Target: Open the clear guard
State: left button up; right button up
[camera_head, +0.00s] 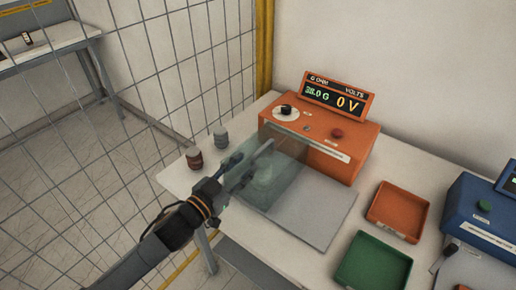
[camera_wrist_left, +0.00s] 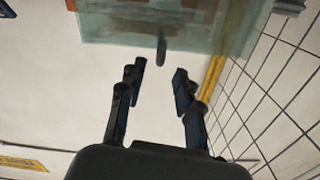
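The clear guard (camera_head: 272,165) is a greenish see-through box on the front left of an orange test unit (camera_head: 330,140), over a grey plate (camera_head: 318,211). It looks closed. My left gripper (camera_head: 236,170) is open at the guard's left side. In the left wrist view the two fingers of my left gripper (camera_wrist_left: 160,82) are apart with nothing between them. The guard (camera_wrist_left: 170,25) lies beyond them, with a dark rounded bar (camera_wrist_left: 161,49) just ahead of the gap, apart from the fingers. My right gripper is not in view.
Two small bushings, one brown (camera_head: 194,158) and one grey (camera_head: 220,138), stand on the table left of the guard. An orange tray (camera_head: 398,211) and a green tray (camera_head: 373,264) lie to the right, before a blue unit (camera_head: 482,215). A wire fence (camera_head: 150,75) runs along the left.

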aim_at(252, 158)
pick_arm(q)
jog(key=p+x, duration=0.1)
jog(key=x, duration=0.5)
jog(key=shift+w+d, duration=0.25)
jog(key=shift+d, duration=0.05)
grip_shut()
